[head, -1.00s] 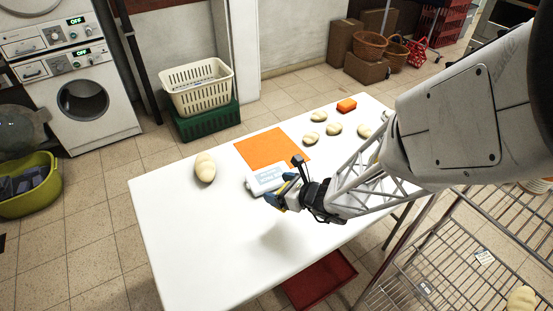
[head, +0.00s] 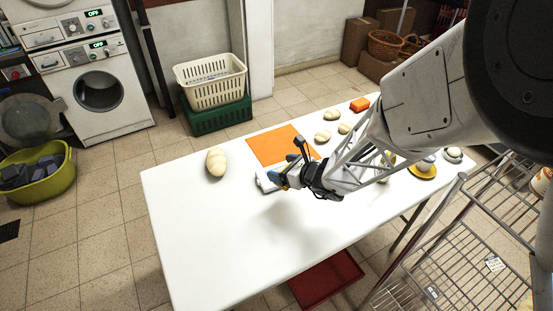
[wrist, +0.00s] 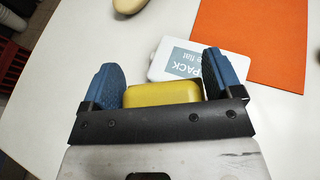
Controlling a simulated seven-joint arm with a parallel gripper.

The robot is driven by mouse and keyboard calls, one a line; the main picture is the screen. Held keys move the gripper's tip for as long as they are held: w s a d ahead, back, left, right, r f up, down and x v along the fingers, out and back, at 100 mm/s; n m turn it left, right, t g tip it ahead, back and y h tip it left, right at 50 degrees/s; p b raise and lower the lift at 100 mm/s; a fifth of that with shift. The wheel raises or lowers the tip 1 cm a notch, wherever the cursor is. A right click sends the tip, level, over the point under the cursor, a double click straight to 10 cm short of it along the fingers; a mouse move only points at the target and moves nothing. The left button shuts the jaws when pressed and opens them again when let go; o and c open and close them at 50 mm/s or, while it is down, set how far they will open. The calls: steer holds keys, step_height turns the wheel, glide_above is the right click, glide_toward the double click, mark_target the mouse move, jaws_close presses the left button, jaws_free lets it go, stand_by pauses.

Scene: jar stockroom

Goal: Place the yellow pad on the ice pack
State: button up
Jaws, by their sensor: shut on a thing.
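My gripper (head: 279,179) is shut on the yellow pad (wrist: 163,93), which sits between its blue fingers in the wrist view. The ice pack (wrist: 178,60) is a flat white pack with a grey printed label, lying on the white table just beyond the fingers. In the head view my gripper covers most of the ice pack (head: 263,183), leaving its left part showing. The pad looks held above the table. How high it is over the pack I cannot tell.
An orange mat (head: 272,146) lies behind the ice pack. A pale lumpy loaf-like thing (head: 216,162) lies to its left. Several pale lumps, an orange block (head: 359,105) and a yellow saucer (head: 424,174) are toward the right. The front left of the white table (head: 200,235) is clear.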

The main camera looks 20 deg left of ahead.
steer(key=w+a, duration=0.1)
steer(key=w, duration=0.1)
steer(key=w+a, duration=0.2)
steer(key=w+a+f, duration=0.1)
steer(key=w, duration=0.2)
steer(key=shift+w+a, duration=0.1)
steer(key=shift+a, duration=0.15)
steer(key=shift+f, duration=1.7)
steer(key=shift+f, duration=0.5)
steer(key=o, duration=0.7)
steer(key=shift+r, duration=0.15)
